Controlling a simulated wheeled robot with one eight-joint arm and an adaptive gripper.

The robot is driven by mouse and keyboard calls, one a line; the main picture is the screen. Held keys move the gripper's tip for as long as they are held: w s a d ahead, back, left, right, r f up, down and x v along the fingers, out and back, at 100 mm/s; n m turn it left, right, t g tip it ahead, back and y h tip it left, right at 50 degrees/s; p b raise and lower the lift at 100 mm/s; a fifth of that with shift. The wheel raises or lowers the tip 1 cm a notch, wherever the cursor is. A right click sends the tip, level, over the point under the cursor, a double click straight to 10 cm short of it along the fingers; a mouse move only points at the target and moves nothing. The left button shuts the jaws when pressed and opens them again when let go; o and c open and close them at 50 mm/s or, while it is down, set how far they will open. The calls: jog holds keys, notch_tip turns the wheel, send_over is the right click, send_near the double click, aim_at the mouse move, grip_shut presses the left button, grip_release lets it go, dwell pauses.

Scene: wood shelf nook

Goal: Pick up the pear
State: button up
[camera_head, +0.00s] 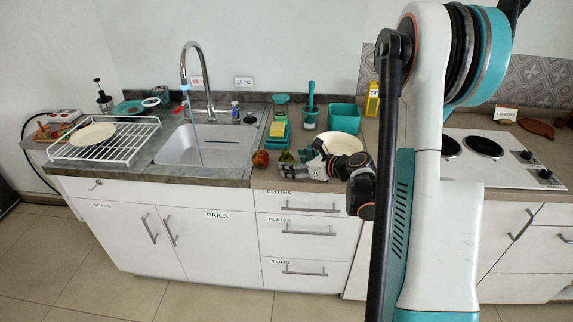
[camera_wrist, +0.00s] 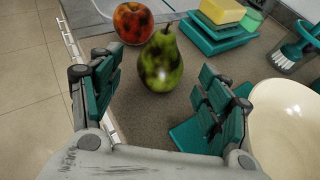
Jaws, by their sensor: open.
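The pear (camera_wrist: 160,65) is green with dark brown patches. It stands upright on the grey counter in the wrist view, stem toward the top of the picture. In the head view the pear (camera_head: 287,157) is small, near the counter's front edge. My gripper (camera_wrist: 157,80) is open, with one teal-padded finger on each side of the picture and the pear ahead, between and slightly beyond the fingertips. No contact with the pear is visible. In the head view my gripper (camera_head: 304,165) is low over the counter, just right of the pear.
A red-orange apple (camera_wrist: 132,22) sits close behind the pear, to the left. A cream bowl (camera_wrist: 280,130) is right of my gripper. Teal trays (camera_wrist: 205,45) with a yellow sponge (camera_wrist: 222,10) and a brush (camera_wrist: 288,58) lie beyond. The sink (camera_head: 185,152) is left.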

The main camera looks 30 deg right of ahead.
jog(key=x, duration=0.2)
jog(key=shift+w+f+b, duration=0.2)
jog(key=shift+w+b, duration=0.05)
jog(key=shift+b, duration=0.05)
jog(key=c, duration=1.2)
jog(key=shift+r, duration=0.15)
